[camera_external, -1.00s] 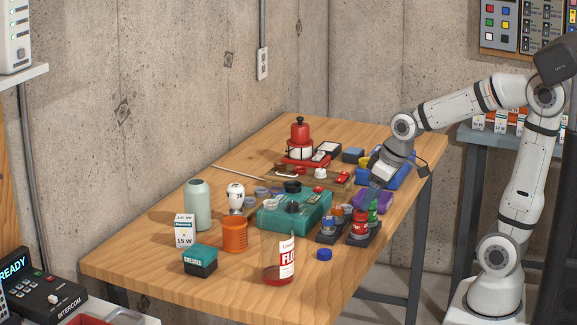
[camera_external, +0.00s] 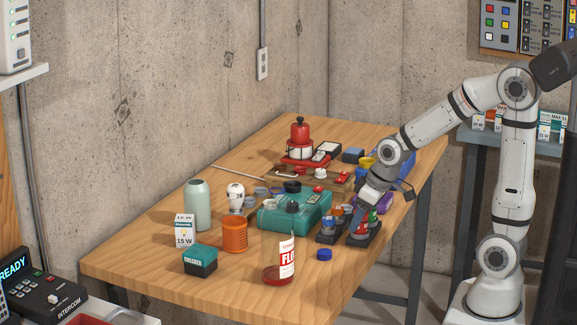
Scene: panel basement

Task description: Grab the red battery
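The red battery (camera_external: 362,229) appears to be the red cylinder upright in a black holder (camera_external: 365,242) near the table's right edge. Only a small part of it shows, because my gripper (camera_external: 361,216) is in front of and over it. My gripper points down and to the left, with its tips at or just above the battery's top. Whether the fingers touch it or are closed around it cannot be made out. The green cylinder seen behind it earlier is hidden by my gripper.
A second black holder with a blue-topped cylinder (camera_external: 328,225) stands just left. The teal case (camera_external: 296,214) is further left, and a blue cap (camera_external: 324,254) and flux bottle (camera_external: 278,265) are in front. A purple thing (camera_external: 384,203) and blue bin (camera_external: 412,165) lie behind my gripper.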

